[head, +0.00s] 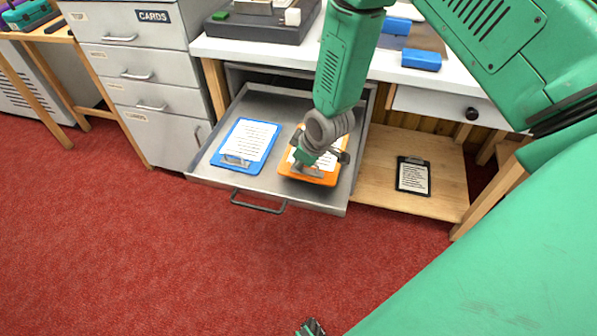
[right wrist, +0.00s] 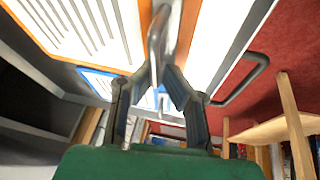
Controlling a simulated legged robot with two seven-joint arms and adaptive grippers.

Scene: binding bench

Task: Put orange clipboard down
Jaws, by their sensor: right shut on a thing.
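The orange clipboard (head: 325,178) with a white sheet is over the right half of the open metal drawer (head: 226,178). My right gripper (head: 309,167) is shut on its metal clip at the near end and hides part of the board. In the right wrist view the fingers (right wrist: 158,80) pinch the clip, and the orange edge (right wrist: 187,30) shows close by. I cannot tell whether the board touches the drawer floor. A dark tip at the bottom edge of the head view looks like my left gripper (head: 311,327); its fingers are unclear.
A blue clipboard (head: 246,144) lies in the drawer's left half, with a narrow gap to the orange one. A black clipboard (head: 413,176) lies on the wooden shelf (head: 372,190) to the right. A grey cabinet (head: 135,65) stands left. The drawer handle (head: 258,207) juts forward.

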